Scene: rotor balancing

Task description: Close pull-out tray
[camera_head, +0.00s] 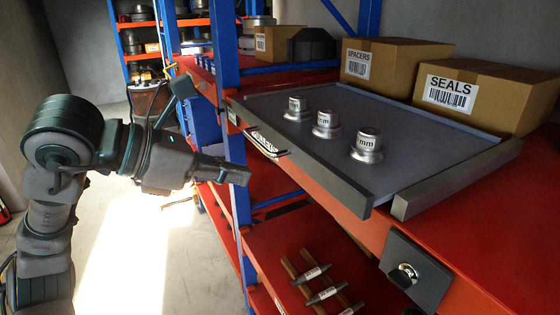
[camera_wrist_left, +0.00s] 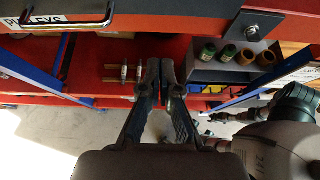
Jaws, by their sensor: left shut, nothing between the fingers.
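The grey pull-out tray (camera_head: 300,150) lies on the red shelf, with three metal flanged cylinders standing on it: a left one (camera_head: 297,110), a middle one (camera_head: 326,125) and a right one (camera_head: 367,147). A handle with a white label (camera_head: 265,143) sits below the tray's front lip; the handle also shows at the top left of the left wrist view (camera_wrist_left: 70,22). My left gripper (camera_head: 240,175) is shut and empty, in front of and below the handle, apart from it. In the left wrist view its fingers (camera_wrist_left: 164,72) are together.
A SPACERS box (camera_head: 390,65) and a SEALS box (camera_head: 490,92) stand behind the tray. A grey rail (camera_head: 455,180) runs along its right side. A lock plate (camera_head: 415,270) is below right. A blue post (camera_head: 225,60) stands left.

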